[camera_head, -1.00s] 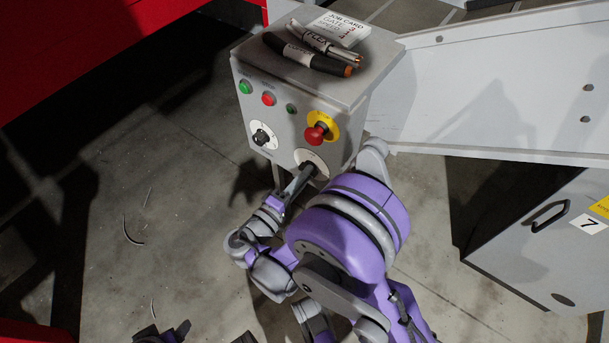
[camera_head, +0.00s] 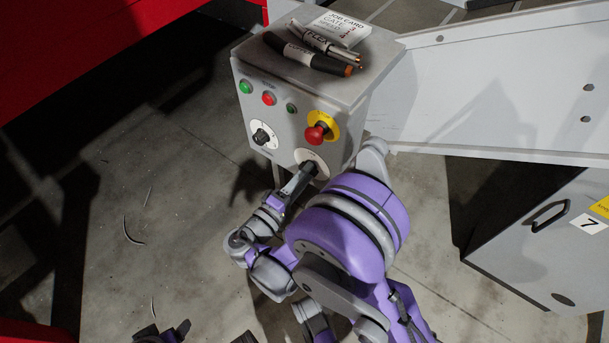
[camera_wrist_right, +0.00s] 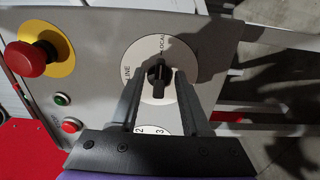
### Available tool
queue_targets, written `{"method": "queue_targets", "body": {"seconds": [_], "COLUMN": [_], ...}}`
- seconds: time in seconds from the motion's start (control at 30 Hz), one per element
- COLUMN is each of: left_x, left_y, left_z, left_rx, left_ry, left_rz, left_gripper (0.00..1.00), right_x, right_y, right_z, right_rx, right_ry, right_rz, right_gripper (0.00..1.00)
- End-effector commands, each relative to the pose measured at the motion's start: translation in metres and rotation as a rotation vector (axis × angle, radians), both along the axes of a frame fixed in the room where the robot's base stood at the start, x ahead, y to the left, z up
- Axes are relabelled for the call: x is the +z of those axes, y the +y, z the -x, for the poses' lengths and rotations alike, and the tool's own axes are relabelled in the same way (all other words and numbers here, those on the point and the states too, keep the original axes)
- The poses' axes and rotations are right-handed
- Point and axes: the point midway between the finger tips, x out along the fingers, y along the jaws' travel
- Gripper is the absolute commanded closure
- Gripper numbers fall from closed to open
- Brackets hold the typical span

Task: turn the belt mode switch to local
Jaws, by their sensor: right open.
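The belt mode switch (camera_wrist_right: 158,78) is a black knob on a round white dial (camera_wrist_right: 147,55) lettered LINE and LOCAL. In the wrist view the knob's long axis runs up and down, its upper end toward the LOCAL lettering. My right gripper (camera_wrist_right: 157,92) is open, with one finger on each side of the knob; I cannot tell whether they touch it. In the head view the right gripper (camera_head: 305,172) is at the lower right dial (camera_head: 317,157) of the grey control box (camera_head: 348,92) and hides part of the knob.
A red emergency stop (camera_head: 315,133) on a yellow plate sits just above the dial. A second black knob (camera_head: 261,137), green and red buttons are to its left.

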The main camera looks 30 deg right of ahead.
Motion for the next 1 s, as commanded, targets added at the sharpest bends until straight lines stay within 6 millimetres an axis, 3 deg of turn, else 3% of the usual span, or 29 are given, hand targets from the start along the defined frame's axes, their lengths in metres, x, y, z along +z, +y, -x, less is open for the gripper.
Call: {"method": "queue_targets", "body": {"seconds": [0.17,0.6,0.8,1.0], "left_x": [0.002,0.013,0.015,0.014], "left_y": [0.0,0.0,0.0,0.0], "left_z": [0.0,0.002,0.002,0.002], "left_rx": [0.0,0.0,0.0,0.0], "left_ry": [0.0,-0.003,-0.003,-0.003], "left_rz": [0.0,0.0,0.0,0.0], "left_gripper": [0.24,0.24,0.24,0.24], "right_x": [0.0,0.001,0.0,0.0], "right_y": [0.009,0.085,0.099,0.1], "right_z": [0.003,0.034,0.041,0.041], "right_rx": [0.003,0.004,0.001,0.0], "right_ry": [0.0,-0.001,0.0,0.0], "right_rz": [0.0,-0.001,0.0,0.0], "right_gripper": [0.53,0.53,0.53,0.53]}}
